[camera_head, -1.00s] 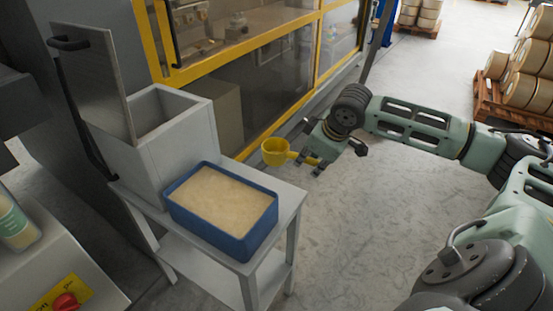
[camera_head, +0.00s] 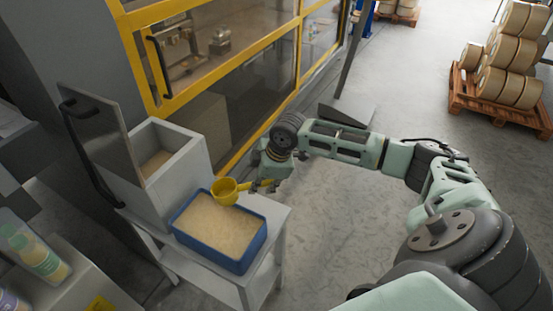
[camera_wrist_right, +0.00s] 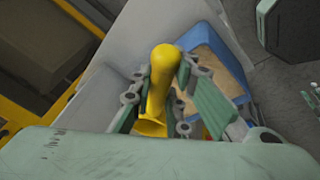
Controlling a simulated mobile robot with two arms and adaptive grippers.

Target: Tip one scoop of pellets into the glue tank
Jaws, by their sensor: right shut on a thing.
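My right gripper (camera_head: 266,186) is shut on the handle of a yellow scoop (camera_head: 225,193). The scoop is held above the back right part of a blue bin (camera_head: 240,264) filled with pale pellets (camera_head: 215,225). The scoop's inside is too small to read in the head view. In the right wrist view the yellow handle (camera_wrist_right: 160,90) runs between the fingers, with the blue bin (camera_wrist_right: 207,35) beyond. The glue tank (camera_head: 180,180) is a light grey box behind the bin, its lid (camera_head: 100,130) raised. Pale material shows inside it. My left gripper is not in view.
The bin and tank stand on a grey table (camera_head: 275,215). A yellow-framed machine enclosure (camera_head: 220,110) stands behind. Bottles (camera_head: 35,255) stand at the lower left. Pallets with rolls (camera_head: 505,75) are far right; the floor between is open.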

